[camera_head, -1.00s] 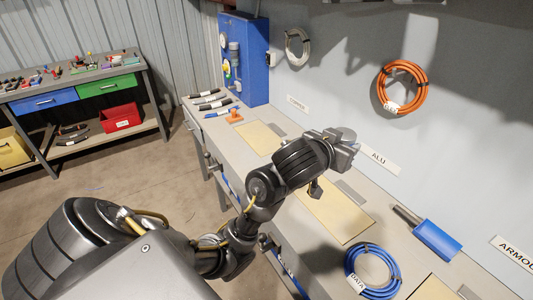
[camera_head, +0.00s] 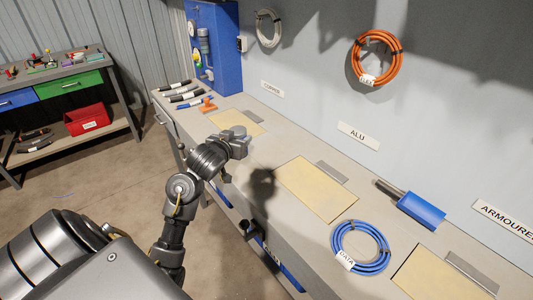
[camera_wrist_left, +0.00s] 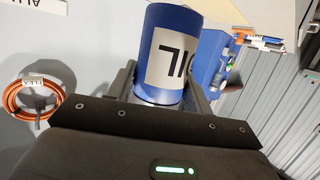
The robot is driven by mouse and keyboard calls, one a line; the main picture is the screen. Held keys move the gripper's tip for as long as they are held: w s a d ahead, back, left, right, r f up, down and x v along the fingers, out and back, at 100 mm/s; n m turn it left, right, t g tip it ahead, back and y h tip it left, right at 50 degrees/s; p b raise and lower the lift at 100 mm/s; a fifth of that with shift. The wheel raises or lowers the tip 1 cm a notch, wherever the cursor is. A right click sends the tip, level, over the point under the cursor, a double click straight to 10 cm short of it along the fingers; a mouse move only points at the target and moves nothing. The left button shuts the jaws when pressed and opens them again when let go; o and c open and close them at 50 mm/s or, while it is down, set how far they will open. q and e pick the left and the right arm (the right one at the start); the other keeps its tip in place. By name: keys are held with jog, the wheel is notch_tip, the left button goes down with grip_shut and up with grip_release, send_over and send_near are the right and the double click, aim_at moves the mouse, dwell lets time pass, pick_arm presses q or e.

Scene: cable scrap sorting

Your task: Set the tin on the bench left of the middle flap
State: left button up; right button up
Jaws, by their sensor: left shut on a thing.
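My left gripper (camera_head: 238,144) is shut on a blue tin (camera_wrist_left: 170,58) with a white label, which shows upside down in the wrist view. In the head view the gripper is above the bench (camera_head: 262,152), left of the middle flap (camera_head: 315,188), a tan panel below the ALU sign. The tin is mostly hidden there by the gripper. A shadow on the bench lies between the gripper and the middle flap. I cannot tell the exact gap between tin and bench. My right gripper is not in view.
The left flap (camera_head: 236,121) lies beyond the gripper and the right flap (camera_head: 432,278) is nearer me. A blue cable coil (camera_head: 361,247) and a blue-handled tool (camera_head: 420,210) lie right of the middle flap. A blue cabinet (camera_head: 216,50) stands at the far end.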

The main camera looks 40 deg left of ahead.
pick_arm(q)
jog(key=shift+w, duration=0.25)
jog(key=w+a+f, duration=0.1)
jog(key=w+f, duration=0.3)
jog(key=w+a+f, duration=0.2)
jog(key=w+f, duration=0.2)
jog(key=w+a+f, duration=0.2)
jog(key=w+f, duration=0.2)
jog(key=shift+w+a+f, duration=0.2)
jog(key=shift+f, duration=0.15)
jog(key=shift+f, duration=0.15)
